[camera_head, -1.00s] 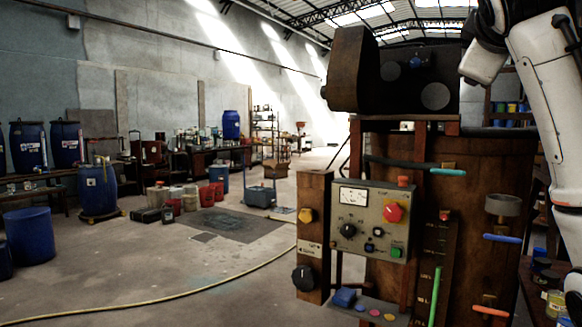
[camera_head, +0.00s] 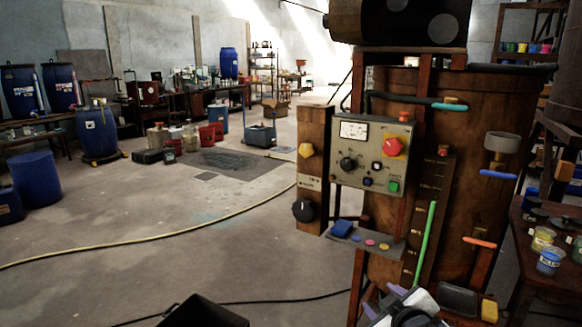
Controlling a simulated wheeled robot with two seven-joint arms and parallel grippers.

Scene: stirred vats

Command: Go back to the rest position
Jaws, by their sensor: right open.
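My right gripper (camera_head: 382,300) shows low in the head view, at the bottom edge in front of the vat's foot. Its pale purple fingertips are apart, and I see nothing between them. Most of the right arm is out of frame. My left gripper is not to be seen. The brown stirred vat (camera_head: 440,125) stands at right centre with its dark drum-shaped drive (camera_head: 405,22) on top, cut off by the upper edge. Its grey control panel (camera_head: 365,130) carries a dial, a red knob and a green button.
A small shelf (camera_head: 372,243) with coloured buttons juts out below the panel. A table (camera_head: 515,240) with small paint cups stands at the right. A yellow hose (camera_head: 130,240) and a black cable (camera_head: 285,301) cross the floor. Blue barrels (camera_head: 97,133) stand at the left.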

